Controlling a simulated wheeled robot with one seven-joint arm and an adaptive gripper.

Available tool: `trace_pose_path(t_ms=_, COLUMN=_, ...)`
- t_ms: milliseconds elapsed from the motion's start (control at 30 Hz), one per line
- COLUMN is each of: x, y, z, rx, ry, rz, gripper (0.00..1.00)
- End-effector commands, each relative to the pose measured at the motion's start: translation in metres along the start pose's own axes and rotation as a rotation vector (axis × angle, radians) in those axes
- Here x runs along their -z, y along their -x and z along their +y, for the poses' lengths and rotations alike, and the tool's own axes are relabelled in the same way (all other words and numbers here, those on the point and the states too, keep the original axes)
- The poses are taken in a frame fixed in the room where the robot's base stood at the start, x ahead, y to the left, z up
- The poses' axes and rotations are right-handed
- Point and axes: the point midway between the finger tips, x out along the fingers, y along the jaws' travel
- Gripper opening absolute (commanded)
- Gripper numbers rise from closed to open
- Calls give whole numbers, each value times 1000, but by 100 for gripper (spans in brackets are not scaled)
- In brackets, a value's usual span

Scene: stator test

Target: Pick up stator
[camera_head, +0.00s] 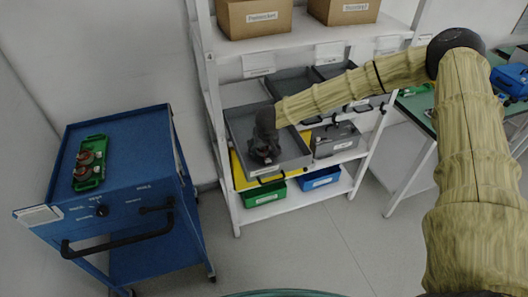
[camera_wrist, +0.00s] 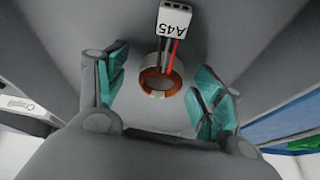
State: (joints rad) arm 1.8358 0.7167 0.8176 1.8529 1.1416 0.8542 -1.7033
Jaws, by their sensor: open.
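The stator (camera_wrist: 159,80) shows in the wrist view as a small ring with copper-coloured windings, with red and dark wires leading to a white connector (camera_wrist: 176,18) marked A45. It lies on the grey floor of a bin. My gripper (camera_wrist: 160,86) is open, with one teal-padded finger on each side of the stator and visible gaps between. In the head view my gripper (camera_head: 265,150) reaches down into the grey bin (camera_head: 238,128) on the shelf. The stator is hidden there behind my gripper.
Other grey bins (camera_head: 335,138) stand beside this one, with green (camera_head: 263,194) and blue (camera_head: 320,179) bins below. Cardboard boxes (camera_head: 255,17) sit on the shelf above. A blue cart (camera_head: 130,150) on the left carries a green tray (camera_head: 90,163) with round parts.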

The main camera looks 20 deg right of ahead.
Motion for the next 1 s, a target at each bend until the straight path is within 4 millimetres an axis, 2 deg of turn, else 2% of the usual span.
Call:
trace_pose_path(t_ms=133, x=0, y=0, z=0, rx=0, ry=0, rz=0, gripper=66)
trace_pose_path(t_ms=400, x=0, y=0, z=0, rx=0, ry=0, rz=0, gripper=16)
trace_pose_path(t_ms=433, x=0, y=0, z=0, rx=0, ry=0, rz=0, gripper=15)
trace_pose_path(t_ms=767, x=1, y=2, z=0, rx=0, ry=0, rz=1, gripper=15)
trace_pose_path(t_ms=1000, x=9, y=20, z=0, rx=0, ry=0, rz=3, gripper=15)
